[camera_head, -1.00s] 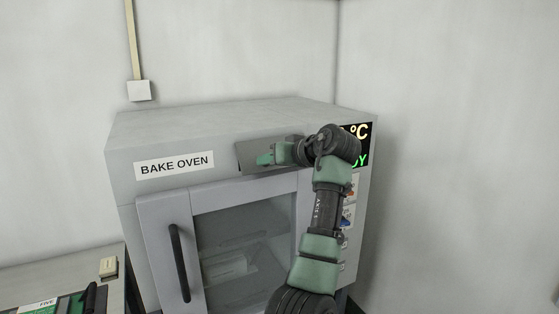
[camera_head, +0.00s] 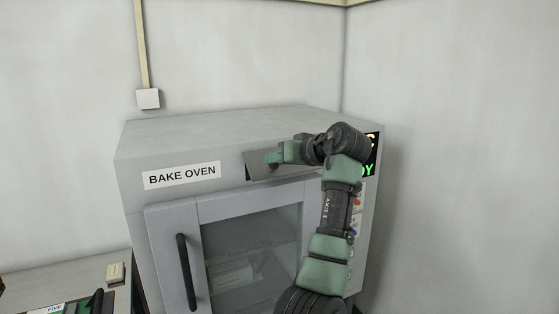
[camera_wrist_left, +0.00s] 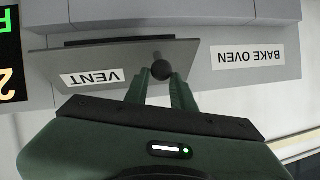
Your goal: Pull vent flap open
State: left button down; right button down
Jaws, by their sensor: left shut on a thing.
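The vent flap (camera_head: 256,172) is a grey panel on the upper front of the bake oven (camera_head: 140,205), right of the name label. In the left wrist view the flap (camera_wrist_left: 130,58), with its VENT label (camera_wrist_left: 91,77), appears upside down and stands at an angle to the oven front, with a dark strip along its edge. My left gripper (camera_head: 272,158) is at the flap. In the wrist view its fingers (camera_wrist_left: 160,84) are shut on the flap's dark round knob (camera_wrist_left: 160,70). My gripper and arm hide the flap's right part in the head view. My right gripper is out of view.
Below the flap is the glass oven door (camera_head: 172,250) with a dark vertical handle (camera_head: 187,272). A lit display (camera_head: 369,170) is partly behind my arm. A side counter (camera_head: 60,275) stands at lower left. A wall is close on the right.

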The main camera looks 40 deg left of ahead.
pick_arm(q)
jog(key=c, duration=1.2)
grip_release()
jog(key=shift+a+r, duration=0.15)
jog(key=shift+r, duration=0.15)
jog(key=shift+s+a+f, duration=0.1)
jog(key=shift+a+f, duration=0.05)
jog(key=shift+f, duration=0.1)
jog(key=b+v, duration=0.3)
jog(key=v, duration=0.4)
jog(key=shift+d+r, duration=0.15)
jog(key=shift+d, duration=0.25)
